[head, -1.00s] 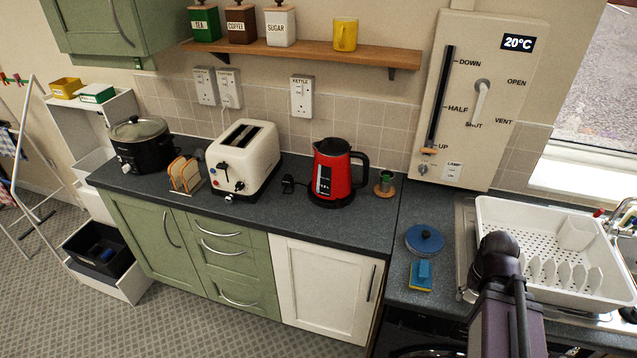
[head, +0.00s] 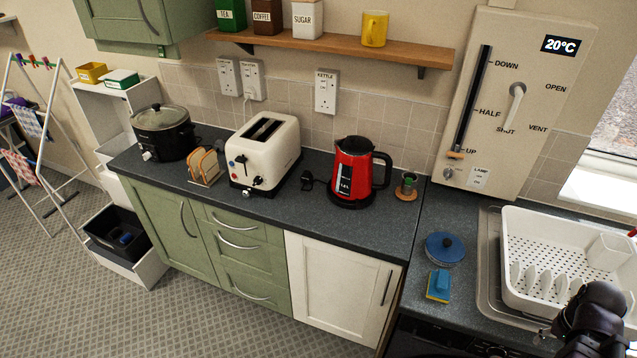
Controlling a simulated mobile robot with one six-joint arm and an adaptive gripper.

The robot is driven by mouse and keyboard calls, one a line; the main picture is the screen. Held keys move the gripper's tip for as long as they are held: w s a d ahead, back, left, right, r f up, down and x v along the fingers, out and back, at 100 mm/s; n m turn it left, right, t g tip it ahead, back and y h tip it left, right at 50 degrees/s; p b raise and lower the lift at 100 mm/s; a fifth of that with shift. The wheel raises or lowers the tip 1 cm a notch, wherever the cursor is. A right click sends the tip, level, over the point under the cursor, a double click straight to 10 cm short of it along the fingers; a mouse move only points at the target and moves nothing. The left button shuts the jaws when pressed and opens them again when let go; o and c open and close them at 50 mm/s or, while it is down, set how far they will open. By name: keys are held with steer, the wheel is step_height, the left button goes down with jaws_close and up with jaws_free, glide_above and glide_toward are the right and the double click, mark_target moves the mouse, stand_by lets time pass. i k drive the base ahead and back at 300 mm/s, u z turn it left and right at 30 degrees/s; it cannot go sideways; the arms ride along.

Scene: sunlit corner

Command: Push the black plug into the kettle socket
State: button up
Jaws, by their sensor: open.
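The black plug (head: 307,181) lies on the dark worktop (head: 225,205), between the white toaster and the red kettle (head: 353,172). Its pins are too small to make out. The kettle socket (head: 326,92) is a white wall plate labelled KETTLE, on the tiles above the plug. No plug is in it. A dark part of my arm shows at the bottom right corner, far from the plug. My gripper's fingertips are not in the picture.
The toaster (head: 265,150), toast rack (head: 205,166) and slow cooker (head: 163,132) stand left of the plug. A small green-topped item (head: 408,183) stands right of the kettle. A shelf (head: 340,45) overhangs the socket. A blue lid (head: 445,248) and dish rack (head: 560,260) are at right.

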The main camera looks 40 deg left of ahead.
mark_target(307, 177)
steer(key=z, duration=0.1)
steer(key=k, duration=1)
steer(key=u, duration=1.95)
steer(key=i, duration=1)
steer(key=z, duration=0.1)
